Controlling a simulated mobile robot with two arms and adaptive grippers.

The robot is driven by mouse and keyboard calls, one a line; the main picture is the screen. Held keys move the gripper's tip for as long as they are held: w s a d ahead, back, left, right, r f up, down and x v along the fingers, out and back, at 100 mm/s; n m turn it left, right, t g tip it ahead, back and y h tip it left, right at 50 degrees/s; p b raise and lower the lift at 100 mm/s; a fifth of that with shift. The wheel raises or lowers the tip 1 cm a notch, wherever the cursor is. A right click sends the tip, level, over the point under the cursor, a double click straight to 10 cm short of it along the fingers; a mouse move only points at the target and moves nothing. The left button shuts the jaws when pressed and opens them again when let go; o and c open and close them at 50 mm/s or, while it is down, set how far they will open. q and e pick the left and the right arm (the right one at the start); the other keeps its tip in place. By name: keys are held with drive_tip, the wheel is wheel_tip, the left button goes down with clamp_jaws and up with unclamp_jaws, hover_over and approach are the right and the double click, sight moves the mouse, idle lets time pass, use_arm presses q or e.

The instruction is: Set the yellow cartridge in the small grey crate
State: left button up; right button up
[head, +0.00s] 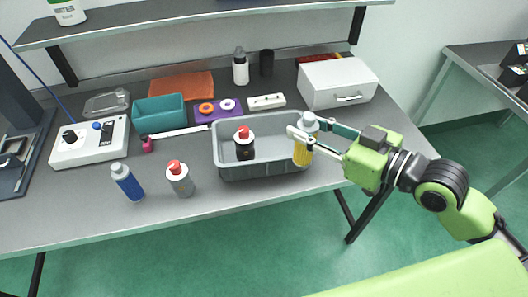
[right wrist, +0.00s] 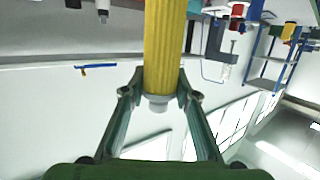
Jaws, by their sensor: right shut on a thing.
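The yellow cartridge (head: 302,154) has a ribbed body and a pale cap, and it is upright in the head view. My right gripper (head: 304,137) is shut on it near the cap. The right wrist view also shows the yellow body (right wrist: 164,45) between the fingers of the right gripper (right wrist: 161,92). The small grey crate (head: 262,171) stands on the bench, and the cartridge is at its right end. I cannot tell whether the cartridge's base touches the crate. My left gripper is not in view.
A dark bottle with a red cap (head: 244,147) stands in the crate's left part. A grey red-capped bottle (head: 180,180) and a blue bottle (head: 128,184) stand left of the crate. A white box (head: 335,84) is behind on the right. The crate's middle is clear.

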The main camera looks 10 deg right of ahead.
drive_tip(key=shift+w+f+b, duration=0.15)
drive_tip(key=shift+w+b, duration=0.05)
drive_tip(key=shift+b, duration=0.1)
drive_tip(key=w+f, duration=1.2)
drive_tip(key=w, duration=0.1)
drive_tip(key=shift+w+a+f+p, duration=0.25)
drive_tip(key=shift+a+f+p, duration=0.05)
drive_tip(key=shift+a, duration=0.05)
